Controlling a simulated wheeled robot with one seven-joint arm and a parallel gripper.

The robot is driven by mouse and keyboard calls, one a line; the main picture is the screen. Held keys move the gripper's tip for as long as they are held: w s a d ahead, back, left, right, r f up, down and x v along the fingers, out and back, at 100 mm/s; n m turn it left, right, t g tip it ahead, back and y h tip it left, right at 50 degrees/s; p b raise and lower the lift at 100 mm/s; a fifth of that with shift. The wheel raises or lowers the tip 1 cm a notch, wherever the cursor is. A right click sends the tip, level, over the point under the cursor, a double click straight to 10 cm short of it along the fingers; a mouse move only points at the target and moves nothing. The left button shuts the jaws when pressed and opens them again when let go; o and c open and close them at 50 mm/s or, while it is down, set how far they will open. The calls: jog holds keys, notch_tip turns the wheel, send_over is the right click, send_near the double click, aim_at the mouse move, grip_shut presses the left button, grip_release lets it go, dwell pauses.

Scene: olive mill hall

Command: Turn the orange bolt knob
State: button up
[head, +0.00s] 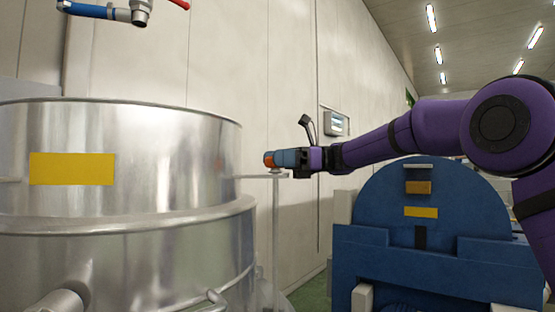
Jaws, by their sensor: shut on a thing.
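The orange bolt knob (268,160) shows as a small orange patch at the tip of my gripper (280,159), just right of the large steel tank (180,160). My gripper reaches in from the right at the end of my purple arm and is shut on the knob. The fingers cover most of the knob, so its shape and turn cannot be seen. A thin pale post (276,225) with a small flat top stands right below the gripper.
A blue machine (430,235) with yellow labels stands below my arm. A pipe with a blue and red valve (140,12) hangs at the upper left. A wall panel (335,123) is behind the gripper. Green floor (312,292) shows between tank and machine.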

jog(key=n+g+h, duration=0.2)
jog(key=g, duration=0.1)
jog(key=n+g+h, duration=0.1)
jog(key=n+g, duration=0.1)
jog(key=g, duration=0.1)
jog(key=shift+w+f+h, duration=0.15)
jog(key=shift+f+h, duration=0.05)
jog(key=shift+h, duration=0.2)
jog(key=shift+n+g+h, duration=0.7)
jog(key=shift+n, duration=0.1)
jog(key=shift+a+n+g+h, duration=0.15)
jog(key=shift+n+g+h, duration=1.45)
jog(key=shift+n+h, duration=0.8)
jog(key=o, duration=0.9)
jog(key=shift+r+m+h, duration=0.1)
jog(key=shift+m+h, duration=0.2)
jog(key=shift+o, duration=0.2)
